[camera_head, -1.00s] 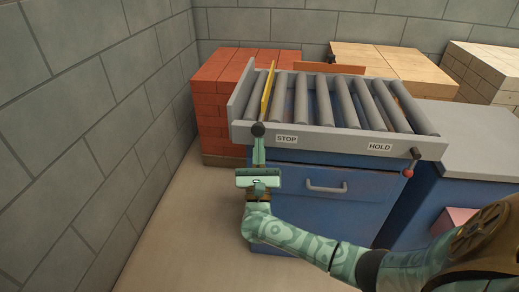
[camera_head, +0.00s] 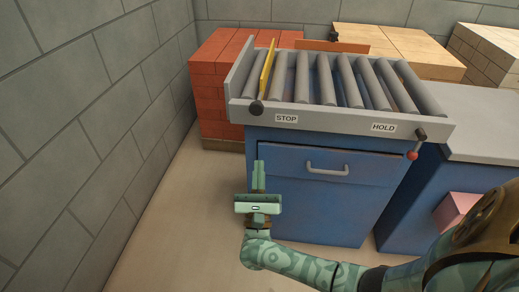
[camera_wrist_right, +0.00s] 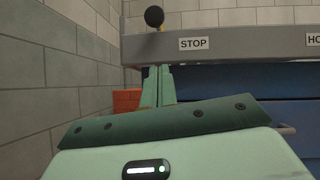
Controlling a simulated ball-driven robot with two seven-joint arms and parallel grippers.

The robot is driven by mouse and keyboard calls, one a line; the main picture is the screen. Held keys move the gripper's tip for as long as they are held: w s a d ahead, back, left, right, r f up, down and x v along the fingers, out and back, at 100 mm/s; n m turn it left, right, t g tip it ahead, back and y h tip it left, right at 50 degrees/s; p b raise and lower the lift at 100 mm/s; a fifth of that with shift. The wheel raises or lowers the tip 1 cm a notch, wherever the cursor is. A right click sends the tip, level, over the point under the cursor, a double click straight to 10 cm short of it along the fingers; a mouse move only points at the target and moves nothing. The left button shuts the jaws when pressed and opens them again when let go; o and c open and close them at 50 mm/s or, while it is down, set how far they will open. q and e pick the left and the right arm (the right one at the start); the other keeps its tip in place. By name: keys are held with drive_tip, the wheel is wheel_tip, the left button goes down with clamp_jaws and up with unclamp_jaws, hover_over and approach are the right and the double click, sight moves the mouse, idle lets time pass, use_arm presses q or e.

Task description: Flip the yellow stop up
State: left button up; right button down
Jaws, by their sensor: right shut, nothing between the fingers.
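The yellow stop (camera_head: 267,68) is a thin plate at the left end of the roller conveyor, seen nearly edge-on and standing above the rollers. A black knob (camera_head: 256,108) is at the front rail, left of the STOP label (camera_head: 286,118). In the right wrist view the knob (camera_wrist_right: 154,16) shows at the top edge of the rail. My right gripper (camera_head: 259,162) is shut and empty, pointing up below the knob with a clear gap. Its fingers (camera_wrist_right: 158,86) also show in the right wrist view, below the rail. My left gripper is not in view.
The grey front rail also has a HOLD label (camera_head: 383,128) and a lever with a red ball (camera_head: 412,155). The blue cabinet (camera_head: 320,205) with a handle is below. Red bricks (camera_head: 208,85) and a block wall (camera_head: 90,130) are at the left. Floor between wall and cabinet is clear.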

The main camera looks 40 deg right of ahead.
drive_tip(key=shift+v, duration=1.1)
